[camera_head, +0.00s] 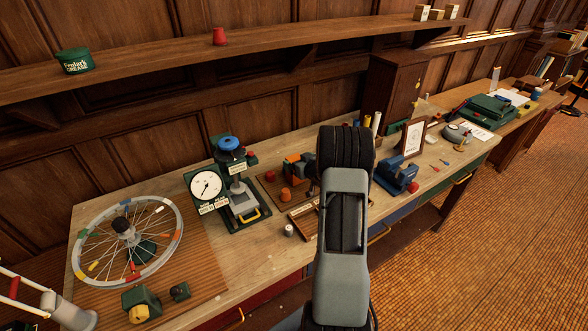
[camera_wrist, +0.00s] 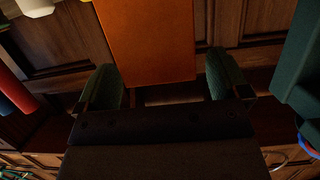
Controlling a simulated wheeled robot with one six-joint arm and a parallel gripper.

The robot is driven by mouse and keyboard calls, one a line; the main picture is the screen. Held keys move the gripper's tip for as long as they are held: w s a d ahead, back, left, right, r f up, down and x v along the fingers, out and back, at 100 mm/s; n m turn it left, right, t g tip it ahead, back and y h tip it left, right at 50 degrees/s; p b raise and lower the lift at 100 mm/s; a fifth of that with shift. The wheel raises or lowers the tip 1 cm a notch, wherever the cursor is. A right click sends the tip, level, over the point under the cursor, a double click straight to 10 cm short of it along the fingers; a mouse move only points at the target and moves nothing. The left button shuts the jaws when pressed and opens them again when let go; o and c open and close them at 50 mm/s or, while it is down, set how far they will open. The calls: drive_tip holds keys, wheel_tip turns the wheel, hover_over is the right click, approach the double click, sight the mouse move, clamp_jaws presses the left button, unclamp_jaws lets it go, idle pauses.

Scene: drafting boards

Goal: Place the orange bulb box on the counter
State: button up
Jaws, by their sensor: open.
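An orange box-like block (camera_wrist: 150,40) fills the top middle of the wrist view; it looks like the orange bulb box. My gripper (camera_wrist: 163,78) is open, with one green finger on each side of the block and a narrow gap at each side. In the head view my arm and the dark gripper end cover the middle of the counter (camera_head: 255,262), and I cannot make out the bulb box there. The counter is a long wooden bench along the panelled wall.
A spoked wheel (camera_head: 157,218), a dial gauge (camera_head: 206,188) and a green press (camera_head: 232,165) stand on the left. A blue vise (camera_head: 395,175) and a framed picture (camera_head: 413,137) stand right of my arm. A shelf (camera_head: 150,78) runs above. The front strip left of my arm has free room.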

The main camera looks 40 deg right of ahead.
drive_tip(key=shift+x, duration=1.15)
drive_tip(key=shift+c, duration=0.2)
drive_tip(key=c, duration=1.3)
